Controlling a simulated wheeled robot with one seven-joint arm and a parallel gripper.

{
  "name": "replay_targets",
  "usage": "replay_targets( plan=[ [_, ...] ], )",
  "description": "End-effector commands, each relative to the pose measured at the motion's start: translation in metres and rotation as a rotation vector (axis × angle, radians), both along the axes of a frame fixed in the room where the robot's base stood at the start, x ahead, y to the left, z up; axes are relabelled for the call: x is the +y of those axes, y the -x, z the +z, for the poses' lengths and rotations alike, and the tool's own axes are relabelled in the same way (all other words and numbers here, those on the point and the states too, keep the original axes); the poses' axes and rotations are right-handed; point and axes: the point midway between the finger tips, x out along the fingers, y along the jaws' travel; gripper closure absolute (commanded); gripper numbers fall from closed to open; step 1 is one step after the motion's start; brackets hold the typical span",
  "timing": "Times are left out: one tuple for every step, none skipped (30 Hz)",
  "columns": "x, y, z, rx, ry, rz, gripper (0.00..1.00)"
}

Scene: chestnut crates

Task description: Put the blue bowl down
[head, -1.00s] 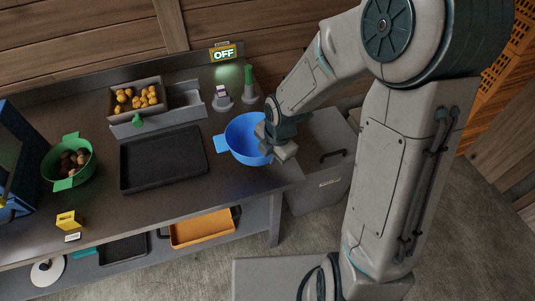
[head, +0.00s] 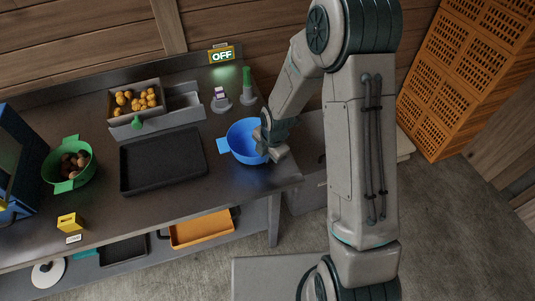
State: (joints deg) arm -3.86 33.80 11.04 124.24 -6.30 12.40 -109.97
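The blue bowl (head: 243,139) is upright at the right end of the dark worktop (head: 215,203). Its left handle points left, and its inside looks empty. My gripper (head: 270,148) is at the bowl's right side, over the place of the right handle, which it hides. It appears shut on that side of the bowl. The bowl's underside is hidden, so I cannot tell for certain whether it touches the worktop.
A black tray (head: 163,160) lies left of the bowl. A green bowl (head: 69,184) holds brown chestnuts. A crate (head: 112,97) of yellowish pieces stands at the back, near small holders (head: 220,104) and an "OFF" sign (head: 222,55). Orange crates (head: 462,75) are stacked at right.

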Motion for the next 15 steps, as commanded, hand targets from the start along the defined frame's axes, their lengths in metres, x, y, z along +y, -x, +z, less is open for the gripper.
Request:
replay_targets(
  plan=[
    [0.0000, -0.0002, 0.0002, -0.001, -0.001, 0.000, 1.00],
    [0.0000, -0.0002, 0.0003, -0.001, -0.001, 0.000, 1.00],
    [-0.0001, -0.0001, 0.0003, -0.001, -0.001, 0.000, 1.00],
    [0.0000, -0.0001, 0.0001, -0.001, -0.001, 0.000, 1.00],
    [-0.0001, -0.0001, -0.0006, 0.000, 0.000, 0.000, 1.00],
    [-0.0001, 0.0000, -0.0023, 0.000, 0.000, 0.000, 1.00],
    [-0.0002, 0.0000, -0.0036, 0.000, 0.000, 0.000, 1.00],
    [-0.0002, -0.0001, -0.0047, 0.000, 0.000, 0.000, 1.00],
    [-0.0002, 0.0001, -0.0032, 0.000, 0.000, 0.000, 0.88],
    [-0.0002, 0.0001, -0.0029, 0.000, 0.000, 0.000, 0.79],
    [-0.0002, 0.0001, -0.0029, 0.000, 0.000, 0.000, 0.74],
    [-0.0002, 0.0002, -0.0029, 0.000, 0.000, 0.000, 0.74],
    [-0.0002, 0.0002, -0.0029, 0.000, 0.000, 0.000, 0.74],
    [-0.0002, 0.0002, -0.0029, 0.000, 0.000, 0.000, 0.74],
    [-0.0002, 0.0002, -0.0028, 0.000, 0.000, 0.000, 0.74]
  ],
)
